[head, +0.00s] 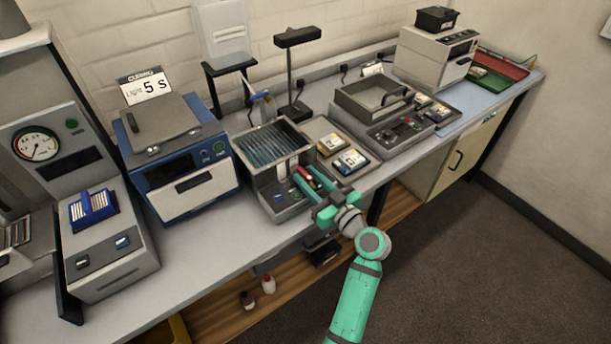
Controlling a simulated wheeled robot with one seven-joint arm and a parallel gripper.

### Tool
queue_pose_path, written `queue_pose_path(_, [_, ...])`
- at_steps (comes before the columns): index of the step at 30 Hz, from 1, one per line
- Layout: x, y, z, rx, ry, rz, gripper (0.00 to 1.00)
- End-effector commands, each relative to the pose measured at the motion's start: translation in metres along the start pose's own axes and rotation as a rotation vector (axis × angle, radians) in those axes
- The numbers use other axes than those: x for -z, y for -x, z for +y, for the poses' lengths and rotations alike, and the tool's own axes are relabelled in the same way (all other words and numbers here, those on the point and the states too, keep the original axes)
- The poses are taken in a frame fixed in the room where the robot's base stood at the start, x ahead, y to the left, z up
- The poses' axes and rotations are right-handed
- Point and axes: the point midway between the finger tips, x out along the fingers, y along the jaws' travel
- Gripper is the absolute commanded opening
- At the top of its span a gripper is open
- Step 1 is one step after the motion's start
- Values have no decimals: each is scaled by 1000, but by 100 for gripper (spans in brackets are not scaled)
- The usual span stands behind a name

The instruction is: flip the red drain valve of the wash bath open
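The wash bath (243,153) is a grey tank with a dark ribbed inside, standing on the bench left of centre. A small red part (304,173), likely the drain valve, shows at the right of its front. My gripper (308,175) reaches in from the lower right, and its two green fingers are apart at the bath's front right. The red part appears between or just behind the fingertips. I cannot tell whether they touch it. The fingers hide part of the valve, so its position is unclear.
Left of the bath stands a blue curing unit (185,192). A blue-handled tap (262,97) rises behind the bath. Bare bench (240,228) lies in front of it.

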Motion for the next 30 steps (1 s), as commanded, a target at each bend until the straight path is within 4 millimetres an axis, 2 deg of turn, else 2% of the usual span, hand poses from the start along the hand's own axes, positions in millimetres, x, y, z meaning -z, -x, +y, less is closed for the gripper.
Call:
queue_pose_path(9, [-1, 60, 0, -3, 0, -1, 30])
queue_pose_path(15, [-1, 85, 0, -1, 0, -2, 30])
queue_pose_path(20, [-1, 92, -1, 0, 0, -2, 30])
queue_pose_path(30, [-1, 93, -1, 1, 0, -2, 30])
